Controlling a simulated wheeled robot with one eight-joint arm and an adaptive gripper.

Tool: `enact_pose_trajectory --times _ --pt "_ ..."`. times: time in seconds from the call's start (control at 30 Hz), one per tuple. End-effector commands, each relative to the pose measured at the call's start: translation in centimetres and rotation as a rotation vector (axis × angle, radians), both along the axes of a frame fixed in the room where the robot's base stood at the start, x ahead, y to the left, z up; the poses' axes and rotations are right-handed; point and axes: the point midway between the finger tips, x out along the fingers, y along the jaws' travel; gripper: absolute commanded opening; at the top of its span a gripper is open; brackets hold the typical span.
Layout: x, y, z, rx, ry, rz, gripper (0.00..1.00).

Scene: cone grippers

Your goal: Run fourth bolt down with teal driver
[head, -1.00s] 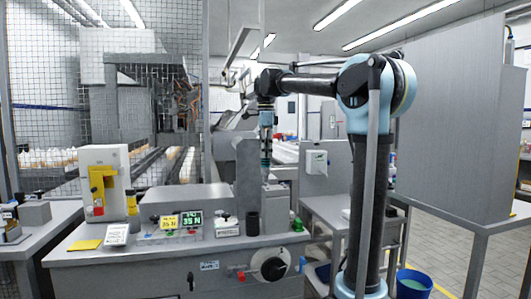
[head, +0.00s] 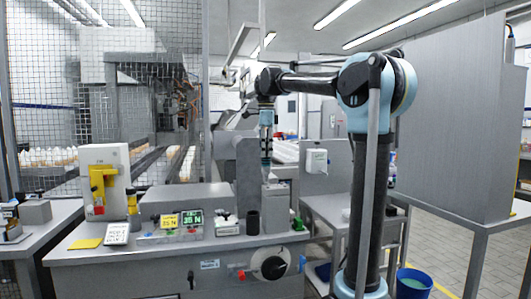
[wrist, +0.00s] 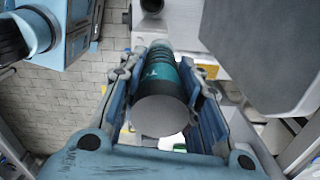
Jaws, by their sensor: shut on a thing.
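The teal driver (wrist: 163,85) stands between the fingers of my gripper (wrist: 168,72) in the wrist view. Its round grey end faces the camera and its ribbed dark part points away. My gripper is shut on it, with a finger pad along each side. In the head view my gripper (head: 266,142) points down above the right part of the bench, beside a grey upright block. The driver is small there and its tip is hard to make out. I cannot make out the fourth bolt, or whether the tip touches one.
The grey upright block (head: 247,172) stands close left of my gripper. A dark cup (head: 253,222), a green piece (head: 298,223) and two displays (head: 190,218) are on the bench (head: 130,262). A side table (head: 330,212) stands to the right. A mesh fence (head: 110,100) is behind.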

Motion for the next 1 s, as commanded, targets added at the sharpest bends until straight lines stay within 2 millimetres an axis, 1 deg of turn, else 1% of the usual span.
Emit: enact_pose_trajectory --times 0.33,1.0 --pt "0.00 -0.02 -0.07 0.000 0.000 0.000 0.02" --pt "0.01 -0.04 -0.86 0.000 0.000 -0.001 0.02"
